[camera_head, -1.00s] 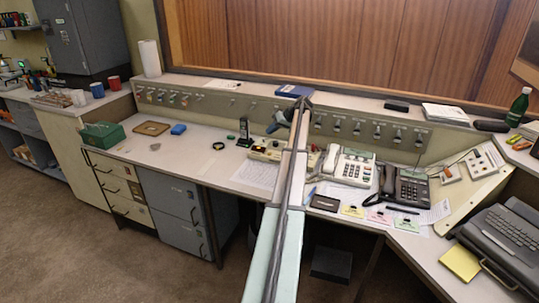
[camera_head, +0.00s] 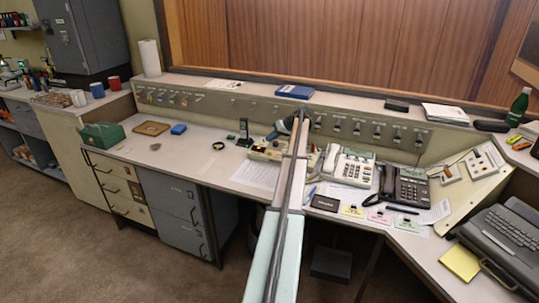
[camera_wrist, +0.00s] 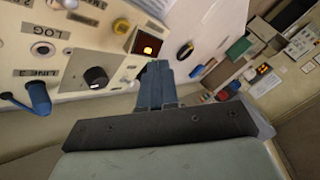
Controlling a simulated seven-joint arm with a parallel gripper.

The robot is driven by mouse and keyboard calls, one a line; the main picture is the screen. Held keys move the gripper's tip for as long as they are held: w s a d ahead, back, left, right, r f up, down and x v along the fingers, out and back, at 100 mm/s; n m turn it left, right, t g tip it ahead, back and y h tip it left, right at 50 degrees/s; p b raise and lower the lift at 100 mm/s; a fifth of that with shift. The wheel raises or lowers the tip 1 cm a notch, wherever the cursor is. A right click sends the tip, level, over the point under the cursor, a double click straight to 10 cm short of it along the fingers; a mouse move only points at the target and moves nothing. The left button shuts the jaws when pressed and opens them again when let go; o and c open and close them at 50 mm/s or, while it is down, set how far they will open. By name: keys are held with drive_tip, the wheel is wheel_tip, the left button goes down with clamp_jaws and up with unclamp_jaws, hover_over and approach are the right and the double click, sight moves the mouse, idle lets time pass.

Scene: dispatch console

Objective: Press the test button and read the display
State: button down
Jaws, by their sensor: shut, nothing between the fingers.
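A beige console box (camera_head: 258,155) stands on the desk, partly hidden behind my arm in the head view. Contact with the panel cannot be told. In the head view my gripper (camera_head: 274,134) is just above the box.
A black handset (camera_head: 244,133) stands left of the box, and a black ring (camera_head: 218,146) lies further left. A white desk phone (camera_head: 350,165) and a dark phone (camera_head: 408,187) are to the right. The desk's left middle is mostly clear.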

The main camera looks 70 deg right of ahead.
drive_tip(key=shift+f, duration=2.3)
drive_tip(key=shift+f, duration=0.25)
drive_tip(key=shift+f, duration=0.2)
drive_tip(key=shift+f, duration=0.4)
idle(0.9)
drive_tip(key=shift+r, duration=0.85)
drive_tip(key=shift+r, duration=2.5)
